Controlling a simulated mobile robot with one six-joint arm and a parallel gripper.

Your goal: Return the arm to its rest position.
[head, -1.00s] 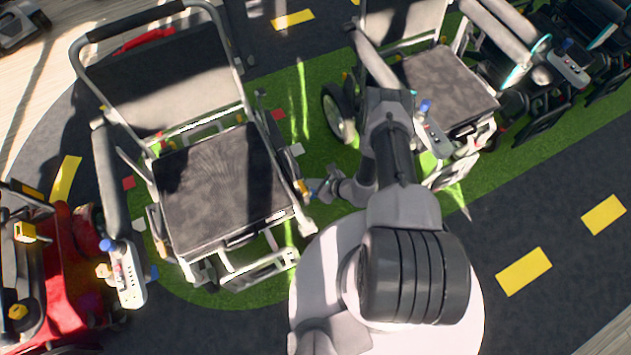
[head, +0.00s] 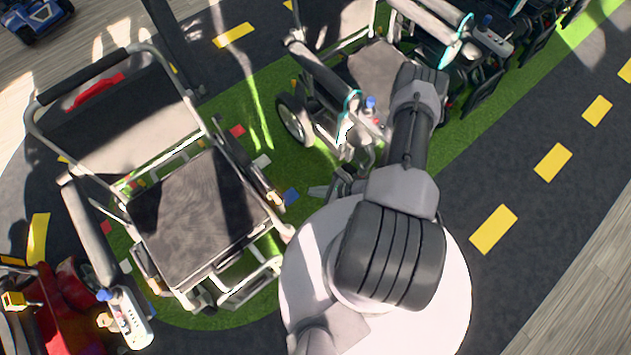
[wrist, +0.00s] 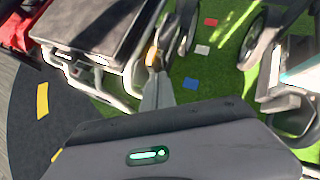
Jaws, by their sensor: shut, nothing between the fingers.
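My gripper (head: 320,191) is shut and empty at the end of my bent arm. In the head view it is low between two wheelchairs, partly hidden by my own arm and base. In the wrist view its closed fingers (wrist: 157,92) point toward the left wheelchair's frame. An orange-yellow part (wrist: 153,56) of that wheelchair shows just beyond the tips. The head view shows a gap between the tips and this part (head: 275,198).
The left wheelchair (head: 195,215) with a dark seat stands close by. A second wheelchair (head: 375,75) stands behind my arm. A red scooter (head: 70,320) is at lower left. Green turf (head: 245,95) with coloured squares lies between. The dark road (head: 535,215) at right is clear.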

